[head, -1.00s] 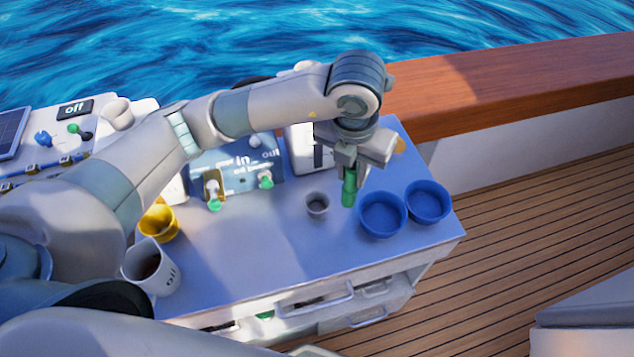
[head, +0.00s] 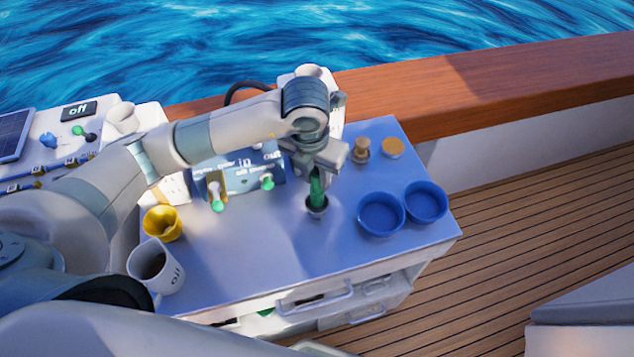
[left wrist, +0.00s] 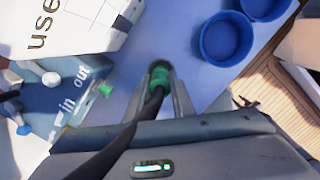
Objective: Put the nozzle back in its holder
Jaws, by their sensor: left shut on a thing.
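My left gripper (head: 318,172) is shut on the green nozzle (head: 317,190), which points down. In the left wrist view the gripper (left wrist: 160,80) has the green nozzle (left wrist: 160,77) between its fingers, with a black hose (left wrist: 147,108) running back from it. The small grey cup-like holder (head: 317,212) stands on the blue-grey worktop. The nozzle's lower end is at the holder's mouth; how deep it sits I cannot tell. The holder is hidden in the left wrist view. My right gripper is not in view.
Two blue bowls (head: 381,214) (head: 426,202) stand right of the holder. A blue in/out panel (head: 240,175) with green-tipped levers stands to its left. A yellow cup (head: 162,223) and white mug (head: 155,267) are at the left edge. The worktop's front middle (head: 260,255) is clear.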

